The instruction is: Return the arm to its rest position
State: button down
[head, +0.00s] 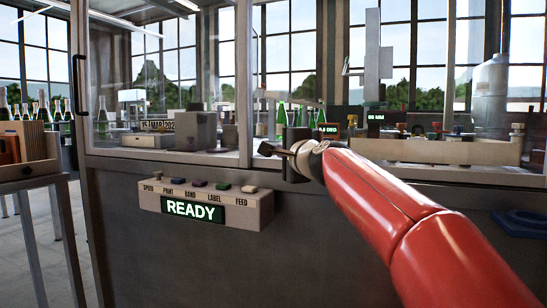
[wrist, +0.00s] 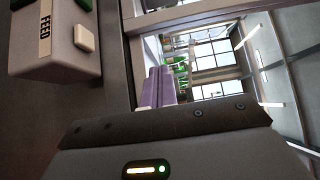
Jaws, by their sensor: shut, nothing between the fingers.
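My red arm (head: 395,205) reaches in from the lower right of the head view. My gripper (head: 264,150) is at its end, in front of the glazed cabinet's lower frame, up and to the right of the control box. It is small and partly hidden by my wrist; its fingers are shut with nothing visible between them. The control box (head: 262,207) has a lit READY display (head: 194,212) and a row of coloured buttons. In the wrist view the box's FEED end, with a pale button (wrist: 84,38), lies at the upper left, apart from my gripper.
The cabinet (head: 130,190) has a dark front panel and glass above. Inside stand machine parts, a wooden tray (head: 440,150) and green bottles (head: 281,116). A side table with a wooden crate (head: 35,140) stands at the left. Open floor shows at the lower left.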

jog(key=s+d+f+n+g+h, duration=0.2)
jog(key=s+d+f+n+g, duration=0.1)
jog(key=s+f, duration=0.8)
jog(key=s+d+f+n+g+h+p, duration=0.1)
jog(key=s+d+f+n+g+h, duration=0.2)
jog(key=s+d+f, duration=0.5)
jog(key=s+d+f+n+g+h+p, duration=0.1)
jog(key=s+d+f+n+g, duration=0.3)
jog(key=s+f, duration=1.1)
jog(key=s+d+n+h, duration=0.1)
jog(key=s+d+n, duration=0.1)
jog(key=s+n, duration=0.1)
jog(key=shift+s+f+g+h, duration=0.3)
jog(key=shift+s+g, duration=0.1)
jog(key=shift+s, duration=0.1)
